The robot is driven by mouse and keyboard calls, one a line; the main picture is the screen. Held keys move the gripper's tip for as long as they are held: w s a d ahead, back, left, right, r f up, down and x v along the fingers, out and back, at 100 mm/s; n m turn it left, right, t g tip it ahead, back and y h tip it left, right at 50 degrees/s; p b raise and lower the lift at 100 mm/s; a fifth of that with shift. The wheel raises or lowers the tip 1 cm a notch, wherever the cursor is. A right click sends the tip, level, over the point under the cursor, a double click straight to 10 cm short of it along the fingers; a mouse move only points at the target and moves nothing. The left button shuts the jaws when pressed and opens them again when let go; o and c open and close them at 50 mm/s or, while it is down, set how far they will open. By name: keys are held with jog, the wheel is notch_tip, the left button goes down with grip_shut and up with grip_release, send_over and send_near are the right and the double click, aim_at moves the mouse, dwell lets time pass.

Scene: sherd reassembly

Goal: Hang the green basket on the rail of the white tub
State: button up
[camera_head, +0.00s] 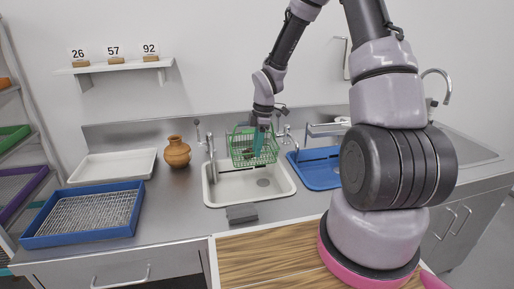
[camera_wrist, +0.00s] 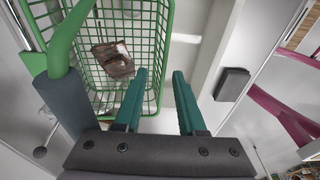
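The green wire basket (camera_head: 241,147) is at the back of the white tub (camera_head: 222,196), above its basin; I cannot tell whether it rests on the rail. In the wrist view the basket (camera_wrist: 163,30) fills the upper left, with a brown sherd (camera_wrist: 113,61) inside. A thick green bar with a dark grey sleeve (camera_wrist: 64,103) crosses the left side. My gripper (camera_head: 262,150) is at the basket's right side. In the wrist view its teal fingers (camera_wrist: 160,76) stand apart, and the basket's corner shows between them. Whether they touch it is unclear.
A blue tub (camera_head: 318,172) is right of the white tub, with taps behind. A clay jar (camera_head: 177,153), a white tray (camera_head: 112,165) and a blue tray with mesh (camera_head: 88,213) stand left. A dark grey block (camera_head: 242,213) lies at the white tub's front edge.

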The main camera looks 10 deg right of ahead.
jog(key=s+d+r+m+t, duration=0.1)
jog(key=s+r+m, duration=0.2)
jog(key=r, duration=0.5)
jog(key=s+d+r+m+t+h, duration=0.1)
jog(key=s+d+r+m, duration=0.15)
jog(key=r, duration=0.55)
jog(key=s+d+r+m+t, duration=0.1)
jog(key=s+r+m, duration=0.25)
jog(key=r, duration=0.45)
jog(key=s+d+r+m+t+y, duration=0.1)
jog(key=s+r+m+t, duration=0.3)
jog(key=s+r+m, duration=0.6)
jog(key=s+m, duration=0.3)
jog(key=shift+s+d, duration=0.15)
jog(key=shift+s, duration=0.05)
